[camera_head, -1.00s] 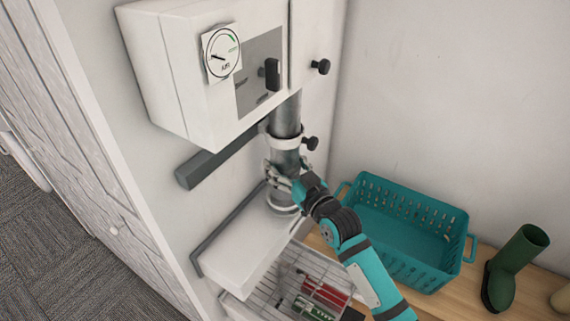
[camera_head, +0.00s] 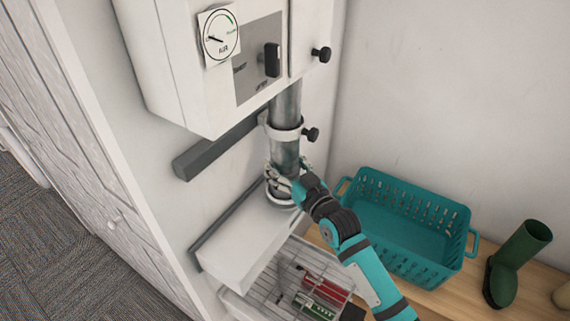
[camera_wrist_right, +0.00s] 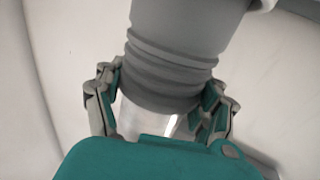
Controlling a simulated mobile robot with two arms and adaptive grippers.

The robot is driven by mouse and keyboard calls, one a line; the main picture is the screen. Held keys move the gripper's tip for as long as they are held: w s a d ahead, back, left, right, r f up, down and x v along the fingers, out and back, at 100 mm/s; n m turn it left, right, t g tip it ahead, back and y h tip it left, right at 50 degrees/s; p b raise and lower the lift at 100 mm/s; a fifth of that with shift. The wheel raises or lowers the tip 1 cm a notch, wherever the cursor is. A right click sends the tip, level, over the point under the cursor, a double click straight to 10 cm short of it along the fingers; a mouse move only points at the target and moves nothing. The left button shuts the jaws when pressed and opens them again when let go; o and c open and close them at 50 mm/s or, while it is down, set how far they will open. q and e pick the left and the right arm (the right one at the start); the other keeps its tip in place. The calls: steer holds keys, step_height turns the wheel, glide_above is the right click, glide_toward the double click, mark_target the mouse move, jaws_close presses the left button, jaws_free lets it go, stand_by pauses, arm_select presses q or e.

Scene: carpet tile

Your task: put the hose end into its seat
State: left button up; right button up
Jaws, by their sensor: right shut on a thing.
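A grey metallic hose (camera_head: 286,148) hangs upright below the white cabinet, passing through a white collar with a black knob. My right gripper (camera_head: 284,178) is shut around its lower end. In the right wrist view, the two fingers (camera_wrist_right: 160,105) grip either side of the ribbed grey hose end (camera_wrist_right: 170,70), with a shiny metal band between them. A pale ring (camera_head: 281,201) lies at the hose's foot on the white ledge (camera_head: 240,250); whether the hose end touches it or sits in it I cannot tell. My left gripper is not in view.
The white cabinet (camera_head: 180,70) bears an air gauge (camera_head: 219,35) and a dark handle (camera_head: 272,60). A dark bar (camera_head: 220,147) juts from the wall. A wire basket (camera_head: 290,285) is below. A teal basket (camera_head: 400,225) and green boot (camera_head: 518,262) stand on the wooden surface at right.

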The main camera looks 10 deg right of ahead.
steer(key=shift+f+b, duration=0.8)
steer(key=shift+f, duration=0.35)
steer(key=o, duration=1.4)
steer(key=shift+s+f, duration=0.1)
steer(key=v, duration=1.2)
